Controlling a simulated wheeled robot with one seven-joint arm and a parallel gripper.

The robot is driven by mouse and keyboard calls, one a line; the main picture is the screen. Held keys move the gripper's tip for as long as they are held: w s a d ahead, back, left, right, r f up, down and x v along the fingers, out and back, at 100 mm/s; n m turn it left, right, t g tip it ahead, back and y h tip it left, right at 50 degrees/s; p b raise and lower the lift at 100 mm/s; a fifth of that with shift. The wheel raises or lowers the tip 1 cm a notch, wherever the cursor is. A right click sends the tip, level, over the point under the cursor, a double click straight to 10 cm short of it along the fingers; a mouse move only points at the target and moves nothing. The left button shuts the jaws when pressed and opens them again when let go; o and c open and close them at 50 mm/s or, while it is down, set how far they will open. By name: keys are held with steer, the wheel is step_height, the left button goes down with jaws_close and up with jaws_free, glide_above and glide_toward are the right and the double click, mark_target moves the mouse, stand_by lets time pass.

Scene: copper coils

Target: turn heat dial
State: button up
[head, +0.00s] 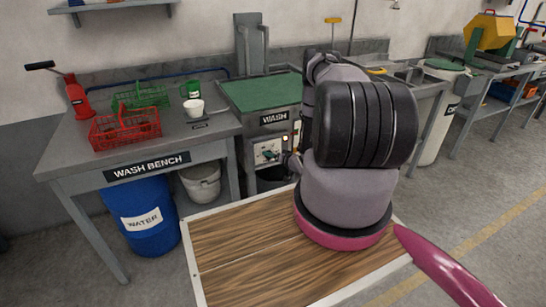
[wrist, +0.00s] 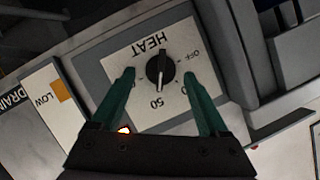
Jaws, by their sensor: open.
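The heat dial (wrist: 160,69) is a round black knob with a pale pointer line on a white plate (wrist: 128,58) marked HEAT, OFF and 50. The plate appears upside down in the wrist view. My gripper (wrist: 158,82) is open, with one green finger on each side of the dial and a gap to the knob on both sides. Whether the fingertips are level with the knob is hard to tell. In the head view the white dial plate (head: 267,152) shows on the front of the wash unit (head: 262,96), with my gripper (head: 286,158) close at its right.
In the wrist view, a DRAIN and LOW label panel (wrist: 45,100) lies left and a small orange light glows below the dial. The wash bench (head: 150,167) holds red and green baskets and a white cup (head: 194,108). A blue water barrel (head: 145,215) stands underneath.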

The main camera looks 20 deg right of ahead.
jaws_close()
